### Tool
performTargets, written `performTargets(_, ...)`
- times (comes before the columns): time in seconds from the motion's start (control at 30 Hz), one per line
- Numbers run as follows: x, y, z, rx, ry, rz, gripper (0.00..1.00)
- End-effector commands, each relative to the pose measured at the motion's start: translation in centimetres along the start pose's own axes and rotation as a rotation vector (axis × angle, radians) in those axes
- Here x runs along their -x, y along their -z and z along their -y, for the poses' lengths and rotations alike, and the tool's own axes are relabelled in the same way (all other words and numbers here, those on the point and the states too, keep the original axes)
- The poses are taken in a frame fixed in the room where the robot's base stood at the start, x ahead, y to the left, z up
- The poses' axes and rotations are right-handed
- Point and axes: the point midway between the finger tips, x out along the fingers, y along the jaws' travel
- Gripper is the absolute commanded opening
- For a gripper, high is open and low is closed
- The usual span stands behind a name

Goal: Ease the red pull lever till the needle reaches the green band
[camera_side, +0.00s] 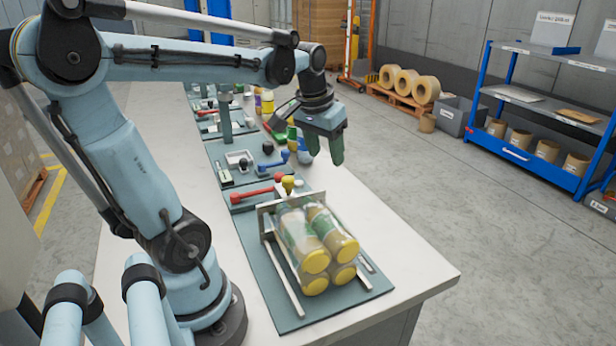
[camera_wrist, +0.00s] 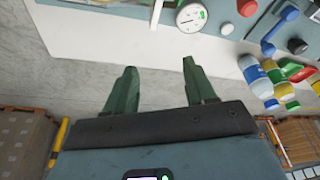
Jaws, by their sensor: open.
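The red pull lever (camera_side: 257,192) lies on a grey-green panel across the bench, behind the bottle rack, in the side view. A red end, probably the lever's, shows at the top edge of the wrist view (camera_wrist: 247,7). Left of it there, a round white gauge (camera_wrist: 190,15) has a green band on its right side; the needle is too small to read surely. My gripper (camera_side: 325,152) is open and empty, above and to the right of the lever, apart from it. In the wrist view my gripper's fingers (camera_wrist: 159,68) are spread over floor and the bench edge.
A blue lever (camera_side: 273,162) sits behind the red one. Several bottles with yellow caps (camera_side: 317,261) lie in a rack (camera_side: 270,257) at the front. A blue-capped bottle and red and green items (camera_wrist: 295,72) show at right in the wrist view. The bench's right front (camera_side: 405,255) is bare.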

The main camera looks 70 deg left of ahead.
Motion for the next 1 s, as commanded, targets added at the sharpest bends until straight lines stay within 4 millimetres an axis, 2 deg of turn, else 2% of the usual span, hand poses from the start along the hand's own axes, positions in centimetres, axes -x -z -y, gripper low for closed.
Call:
performTargets(0.03, 0.0, 0.9, 2.5, 0.063, 0.017, 0.043, 0.55)
performTargets(0.2, -0.1, 1.9, 9.5, 0.226, 0.041, 0.177, 0.55)
performTargets(0.3, -0.2, 1.8, 12.6, 0.296, 0.043, 0.233, 0.55)
performTargets(0.4, -0.2, 1.5, 14.6, 0.341, 0.042, 0.269, 0.55)
performTargets(0.5, -0.3, 1.4, 15.4, 0.361, 0.040, 0.285, 0.55)
performTargets(0.67, -1.2, 1.1, 15.5, 0.363, 0.040, 0.289, 0.55)
performTargets(1.0, -6.2, -0.3, 15.4, 0.362, 0.040, 0.287, 0.55)
